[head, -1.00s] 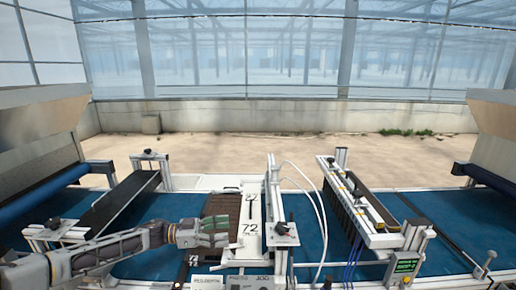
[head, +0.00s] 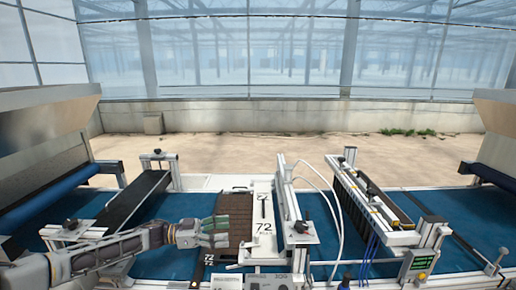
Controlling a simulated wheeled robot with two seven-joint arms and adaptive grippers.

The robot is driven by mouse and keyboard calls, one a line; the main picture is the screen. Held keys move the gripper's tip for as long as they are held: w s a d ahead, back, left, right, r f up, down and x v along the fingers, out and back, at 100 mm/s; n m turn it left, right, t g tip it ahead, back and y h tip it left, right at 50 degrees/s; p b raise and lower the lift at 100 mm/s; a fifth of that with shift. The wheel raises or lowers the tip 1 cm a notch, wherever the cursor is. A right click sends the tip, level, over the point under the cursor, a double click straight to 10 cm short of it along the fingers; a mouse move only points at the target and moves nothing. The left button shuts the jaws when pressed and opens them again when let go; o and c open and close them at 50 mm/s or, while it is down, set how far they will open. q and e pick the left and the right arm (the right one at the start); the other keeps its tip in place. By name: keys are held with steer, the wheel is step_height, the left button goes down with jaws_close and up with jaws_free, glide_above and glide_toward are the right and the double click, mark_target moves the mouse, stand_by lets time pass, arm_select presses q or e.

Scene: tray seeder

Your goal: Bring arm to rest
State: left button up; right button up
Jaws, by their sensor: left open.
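My left gripper (head: 222,232) reaches in from the lower left. It is open, with nothing seen between its fingers. It shows over the near left edge of a dark brown cell tray (head: 235,213), and its fingers cover part of that tray. I cannot tell whether they touch it. The tray lies on the blue belt beside a white plate marked 72 (head: 264,212). My left forearm stretches low across the left part of the belt. My right gripper is not in view.
A slanted dark roller frame (head: 130,203) stands behind my left arm. A white upright bracket (head: 288,195) with hoses and a brush bar (head: 365,205) stand to the right. Metal hoppers (head: 40,135) flank both sides. Blue belt (head: 320,222) lies bare between the bracket and brush bar.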

arm_select(q)
steer(key=shift+s+d+f+n+t+y, duration=1.15)
steer(key=shift+s+d+n+t, duration=0.85)
steer(key=shift+d, duration=2.8)
steer(key=shift+s+d+f+n+t+y, duration=1.35)
steer(key=shift+d+t, duration=1.25)
steer(key=shift+d, duration=2.15)
steer(key=s+a+f+n+g+y, duration=0.3)
steer(key=s+a+f+y, duration=0.15)
steer(key=s+a, duration=0.45)
steer(key=s+a+f+n+g+y, duration=0.2)
steer(key=s+a+f+y, duration=0.4)
steer(key=a, duration=0.5)
steer(key=s+a+f+n+g+y, duration=0.2)
steer(key=s+a+f+n+g, duration=0.1)
steer(key=s+a, duration=0.65)
step_height(320, 180, down, 33)
steer(key=s+g, duration=0.1)
steer(key=s, duration=0.2)
steer(key=s+a+f, duration=0.2)
steer(key=s+f, duration=0.8)
steer(key=s, duration=0.1)
steer(key=s+a+f+g, duration=0.1)
steer(key=s+a+f, duration=0.1)
steer(key=s+f, duration=0.8)
steer(key=shift+s+f, duration=0.2)
steer(key=shift+s, duration=0.35)
